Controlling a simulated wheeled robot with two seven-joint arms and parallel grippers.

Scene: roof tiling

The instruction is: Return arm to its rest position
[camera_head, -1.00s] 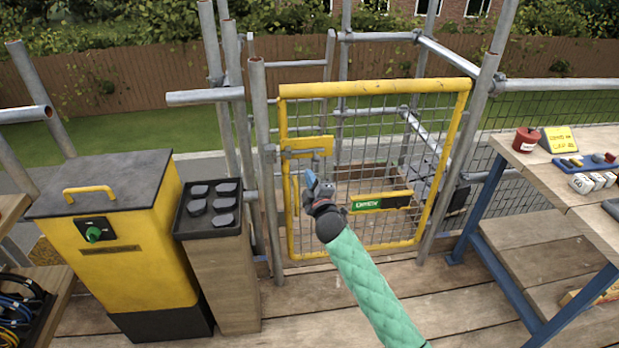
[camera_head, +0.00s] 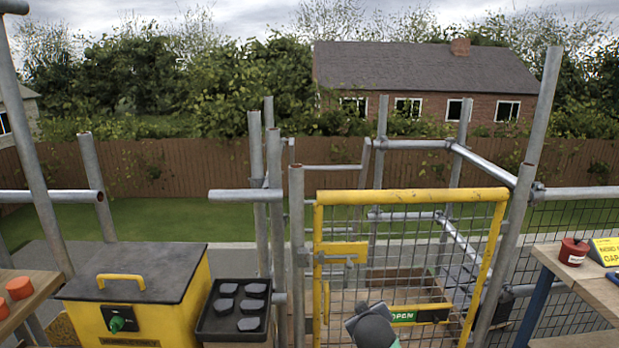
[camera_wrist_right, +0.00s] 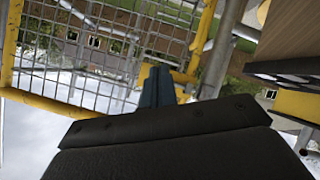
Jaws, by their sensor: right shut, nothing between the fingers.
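My right arm, in a green sleeve, shows only its dark grey wrist end low in the head view, in front of the yellow mesh gate (camera_head: 410,195). In the right wrist view my right gripper (camera_wrist_right: 158,88) has its blue fingers together, with nothing between them. The gate's yellow frame and mesh also show in that view (camera_wrist_right: 100,55), beyond the fingers. The gate stands closed across the scaffold opening, with a green OPEN sign (camera_head: 405,316) low on it. My left gripper is not in view.
A yellow box with a dark lid (camera_head: 135,272) stands left of the gate, beside a black tray (camera_head: 235,308) of dark pieces. Scaffold poles (camera_head: 298,250) flank the gate. A wooden bench (camera_head: 570,283) at right holds a red container (camera_head: 573,252).

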